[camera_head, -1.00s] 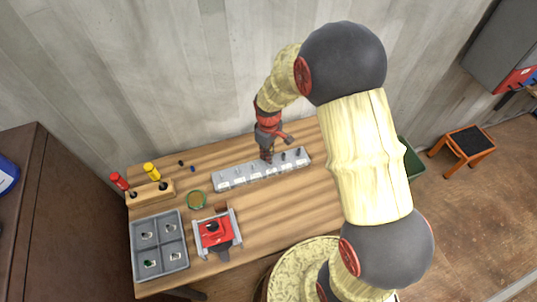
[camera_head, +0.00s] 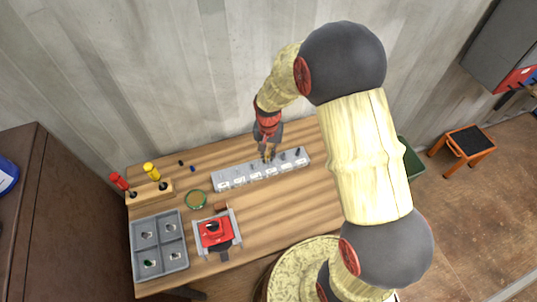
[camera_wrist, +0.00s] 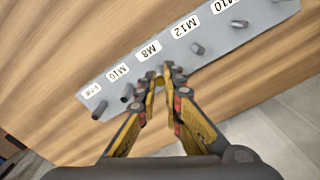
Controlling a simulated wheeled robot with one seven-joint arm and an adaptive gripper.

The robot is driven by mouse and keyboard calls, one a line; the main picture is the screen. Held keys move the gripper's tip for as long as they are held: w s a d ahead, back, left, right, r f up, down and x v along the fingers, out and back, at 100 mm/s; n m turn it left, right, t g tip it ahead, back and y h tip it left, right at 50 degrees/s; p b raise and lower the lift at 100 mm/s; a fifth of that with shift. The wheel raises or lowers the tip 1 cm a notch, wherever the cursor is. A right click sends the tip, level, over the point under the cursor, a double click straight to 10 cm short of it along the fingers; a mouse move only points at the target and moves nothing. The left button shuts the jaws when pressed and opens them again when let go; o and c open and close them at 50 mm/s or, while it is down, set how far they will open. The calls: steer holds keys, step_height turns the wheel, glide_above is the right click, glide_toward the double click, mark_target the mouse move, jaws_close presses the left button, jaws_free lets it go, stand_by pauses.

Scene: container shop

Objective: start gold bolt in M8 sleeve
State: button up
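A long grey sleeve block (camera_head: 262,172) lies on the bench with white size labels along it. In the wrist view the block (camera_wrist: 215,50) shows labels including M10, M12 and an M8 label (camera_wrist: 148,50). My gripper (camera_wrist: 166,72) points down at the block just beside the M8 label. It also shows over the block in the head view (camera_head: 267,156). Its fingertips are close together and cover the M8 sleeve. A gold tint shows between the tips, but I cannot tell a gold bolt from the yellow finger pads.
Dark pegs or sleeves (camera_wrist: 197,47) stick up at the other labels.

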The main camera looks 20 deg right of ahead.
steer(key=o, duration=0.5)
steer(key=shift+r+p, duration=2)
steer(key=shift+r, duration=1.05)
